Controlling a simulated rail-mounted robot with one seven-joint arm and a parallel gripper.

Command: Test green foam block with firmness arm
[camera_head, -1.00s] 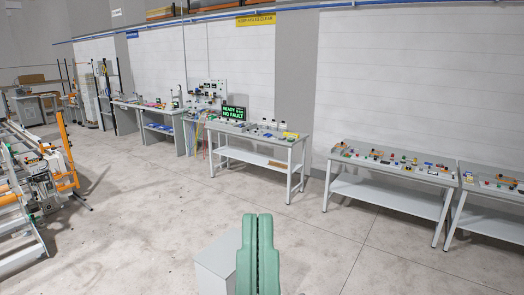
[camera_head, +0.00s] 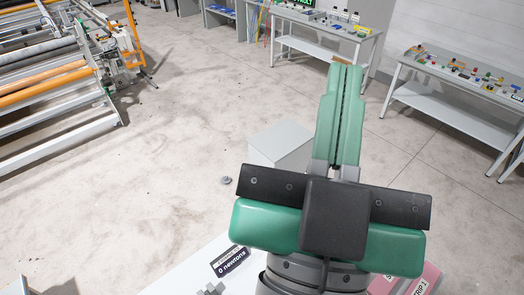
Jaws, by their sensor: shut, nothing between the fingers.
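My gripper (camera_head: 346,68) has long green fingers pressed together with nothing between them. It points away from the camera, over the floor. A small dark display (camera_head: 231,262) reading "0 newtons" sits on a white surface (camera_head: 195,270) at the bottom, left of my wrist. Small grey parts (camera_head: 212,289) show just below it, cut by the frame edge. I cannot make out a firmness arm or a separate green foam block; my wrist hides part of the white surface.
Pink pieces (camera_head: 420,281) with partly hidden labels lie at the bottom right. A grey box (camera_head: 282,143) stands on the floor behind my gripper. A quilting frame (camera_head: 60,90) is at left. Benches with small items (camera_head: 450,95) line the back and right.

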